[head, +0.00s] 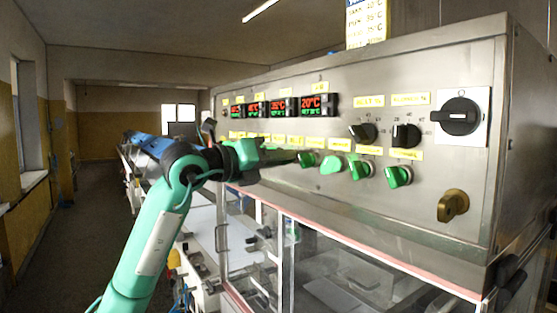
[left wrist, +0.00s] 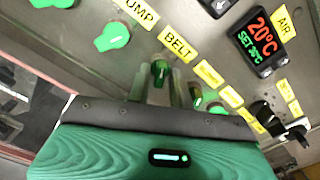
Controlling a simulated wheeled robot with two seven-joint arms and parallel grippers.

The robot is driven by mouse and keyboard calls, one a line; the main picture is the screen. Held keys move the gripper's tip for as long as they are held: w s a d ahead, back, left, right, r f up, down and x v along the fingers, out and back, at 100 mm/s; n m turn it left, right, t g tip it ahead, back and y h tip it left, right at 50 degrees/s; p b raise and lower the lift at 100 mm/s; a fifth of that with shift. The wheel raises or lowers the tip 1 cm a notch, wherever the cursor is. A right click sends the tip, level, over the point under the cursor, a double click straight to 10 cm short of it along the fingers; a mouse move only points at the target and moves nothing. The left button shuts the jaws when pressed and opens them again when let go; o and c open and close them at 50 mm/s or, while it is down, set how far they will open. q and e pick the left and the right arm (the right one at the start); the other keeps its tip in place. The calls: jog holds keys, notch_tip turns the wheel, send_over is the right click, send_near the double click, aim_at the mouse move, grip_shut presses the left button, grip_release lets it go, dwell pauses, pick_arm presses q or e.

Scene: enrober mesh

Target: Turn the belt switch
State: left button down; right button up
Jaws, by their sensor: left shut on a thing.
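The belt switch (left wrist: 160,73) is a green knob below the yellow BELT label (left wrist: 178,45) in the left wrist view. My left gripper (left wrist: 159,88) has a finger on each side of this knob and is shut on it. In the head view my left gripper (head: 288,157) reaches the steel control panel (head: 290,182) from the left, at the row of green knobs. There the gripper seems to hide the belt switch. My right gripper is not in view.
More green knobs (head: 331,165) sit to the right of the gripper, close by. Black knobs (head: 405,136), a large black rotary switch (head: 460,116) and a brass-coloured knob (head: 453,205) are further right. Red and green displays (head: 318,105) are above. Clear guard doors (head: 330,270) lie below.

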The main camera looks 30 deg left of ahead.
pick_arm(q)
jog(key=c, duration=1.5)
grip_release()
jog(key=shift+s, duration=0.1)
